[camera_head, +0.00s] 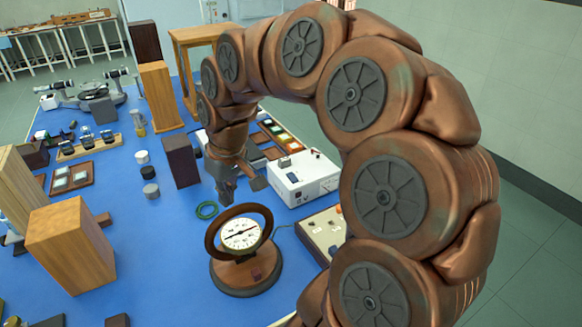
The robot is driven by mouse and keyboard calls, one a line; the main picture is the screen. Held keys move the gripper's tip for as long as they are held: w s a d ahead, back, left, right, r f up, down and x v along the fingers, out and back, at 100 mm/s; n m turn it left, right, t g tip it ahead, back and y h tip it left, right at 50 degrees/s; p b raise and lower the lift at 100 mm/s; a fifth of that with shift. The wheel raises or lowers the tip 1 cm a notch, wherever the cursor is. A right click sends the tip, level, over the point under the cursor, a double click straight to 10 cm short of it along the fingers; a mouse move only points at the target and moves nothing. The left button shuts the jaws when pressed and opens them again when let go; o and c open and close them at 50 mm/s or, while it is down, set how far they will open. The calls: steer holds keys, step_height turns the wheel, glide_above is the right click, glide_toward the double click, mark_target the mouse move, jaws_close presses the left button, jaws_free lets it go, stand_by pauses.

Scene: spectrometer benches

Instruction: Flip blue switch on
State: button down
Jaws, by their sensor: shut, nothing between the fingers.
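My gripper (227,192) points down, shut and empty, above the blue bench top.
A round dial meter (240,234) on a wooden base stands just in front of my gripper. A dark upright block (182,161) is to the left. Wooden blocks (70,245) crowd the left side. My arm covers the right side.

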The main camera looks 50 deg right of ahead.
steer(key=w+d+m+t, duration=0.1)
steer(key=w+d, duration=0.2)
steer(key=d, duration=0.5)
steer(key=w+d+m+t, duration=0.1)
steer(key=w+d, duration=0.1)
steer(key=d, duration=0.5)
steer(key=m+h+p, duration=0.1)
steer(key=m+h, duration=0.1)
glide_above(291, 174)
steer(key=s+a, duration=0.2)
steer(key=s, duration=0.3)
steer(key=shift+w+d+f, duration=0.1)
steer(key=shift+w+f, duration=0.1)
steer(key=shift+f, duration=0.25)
steer(key=p+x, duration=0.2)
steer(key=x, duration=0.2)
steer(key=p+x, duration=0.2)
steer(key=x, duration=0.3)
steer(key=p+x, duration=0.1)
steer(key=x, duration=0.4)
steer(key=shift+s+a+f+p, duration=0.15)
steer(key=shift+s+a+p, duration=0.15)
steer(key=shift+s+p, duration=0.1)
steer(key=shift+d, duration=0.1)
